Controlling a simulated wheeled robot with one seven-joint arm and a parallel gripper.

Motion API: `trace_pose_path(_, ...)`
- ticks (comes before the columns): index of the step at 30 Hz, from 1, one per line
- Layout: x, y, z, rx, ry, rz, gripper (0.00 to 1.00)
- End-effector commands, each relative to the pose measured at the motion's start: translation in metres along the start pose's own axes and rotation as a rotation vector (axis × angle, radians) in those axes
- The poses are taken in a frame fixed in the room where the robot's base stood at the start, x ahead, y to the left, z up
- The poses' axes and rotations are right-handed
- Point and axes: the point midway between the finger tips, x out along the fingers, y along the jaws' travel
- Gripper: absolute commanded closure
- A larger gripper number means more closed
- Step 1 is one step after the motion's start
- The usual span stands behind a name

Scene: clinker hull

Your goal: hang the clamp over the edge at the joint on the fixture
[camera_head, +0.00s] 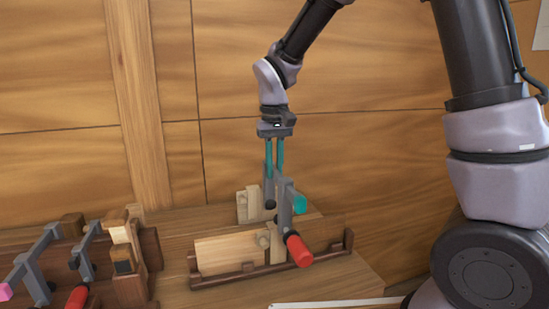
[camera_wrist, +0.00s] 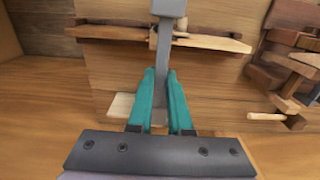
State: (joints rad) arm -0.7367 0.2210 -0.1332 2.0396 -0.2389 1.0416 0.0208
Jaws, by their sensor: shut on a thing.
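My gripper (camera_head: 274,170) points down with its teal fingers shut on the grey bar of a clamp (camera_head: 285,210). The clamp has a red handle (camera_head: 298,250) that hangs at the front of the fixture. In the wrist view the fingers (camera_wrist: 161,95) close on the clamp's grey bar (camera_wrist: 163,50). The fixture has a dark wooden base (camera_head: 275,268) with pale boards (camera_head: 228,252) standing in it. The clamp overlaps the boards' right part in the head view. I cannot tell whether it touches them. The joint is partly hidden behind the clamp.
A dark rack (camera_head: 130,285) at the left holds more grey clamps (camera_head: 35,262), with pink and red handles. A teal knob (camera_head: 300,204) shows beside the held clamp; its owner is unclear. A pale block (camera_head: 250,205) stands behind. A wooden wall (camera_head: 340,150) closes the back.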

Motion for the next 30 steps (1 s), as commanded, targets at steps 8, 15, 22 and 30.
trace_pose_path(8, 0.025, 0.000, 0.000, 0.002, 0.000, 0.000, 1.00)
trace_pose_path(15, 0.046, 0.000, -0.001, 0.001, 0.000, 0.000, 1.00)
trace_pose_path(22, 0.067, 0.000, -0.001, 0.001, 0.000, 0.000, 1.00)
trace_pose_path(30, 0.091, 0.000, -0.001, 0.001, 0.000, 0.000, 1.00)
